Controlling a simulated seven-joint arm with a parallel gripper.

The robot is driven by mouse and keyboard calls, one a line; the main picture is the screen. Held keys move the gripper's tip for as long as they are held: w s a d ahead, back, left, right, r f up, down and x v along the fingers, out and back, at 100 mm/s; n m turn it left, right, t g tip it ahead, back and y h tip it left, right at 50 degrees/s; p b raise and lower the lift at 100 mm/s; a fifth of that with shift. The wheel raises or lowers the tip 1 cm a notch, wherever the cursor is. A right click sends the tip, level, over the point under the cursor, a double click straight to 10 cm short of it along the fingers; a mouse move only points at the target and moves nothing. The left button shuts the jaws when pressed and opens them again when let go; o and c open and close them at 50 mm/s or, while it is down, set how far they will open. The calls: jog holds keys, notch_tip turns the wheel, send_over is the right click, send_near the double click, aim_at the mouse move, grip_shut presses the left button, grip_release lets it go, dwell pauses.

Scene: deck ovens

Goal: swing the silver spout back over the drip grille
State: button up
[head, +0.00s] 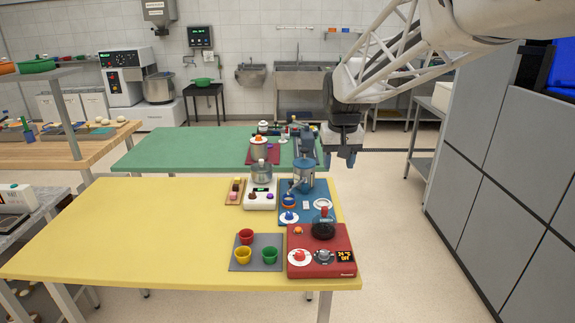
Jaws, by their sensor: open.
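A blue-and-silver dispenser (303,174) stands at the back of a blue board (312,217) near the right end of the yellow table. A small silver part, which looks like the spout (291,189), reaches out at its lower left, close to a blue-and-orange round piece (289,201). The drip grille is too small to make out for sure. My gripper (342,160) is open and empty, pointing down. In the picture it is up and to the right of the dispenser, apart from it.
A red hot plate (320,252) with a dark pan-like item stands in front of the blue board. A white scale (261,196) with a pot is to the left, and a grey mat (256,253) with three cups lies nearer. The yellow table's left half (130,230) is clear.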

jog(key=w+a+f, duration=0.3)
jog(key=w, duration=0.6)
jog(key=w+a+f, duration=0.2)
jog(key=w+f, duration=0.1)
jog(key=w, duration=0.7)
jog(key=g, duration=0.1)
send_near(297, 184)
jog(key=shift+n, duration=0.4)
jog(key=s+a+r, duration=0.2)
jog(key=s, duration=0.1)
jog(key=shift+a, duration=0.25)
jog(key=shift+w+a+f, duration=0.1)
jog(key=shift+w+f, duration=0.15)
jog(key=shift+f, duration=0.15)
jog(key=shift+f, duration=3.75)
grip_shut()
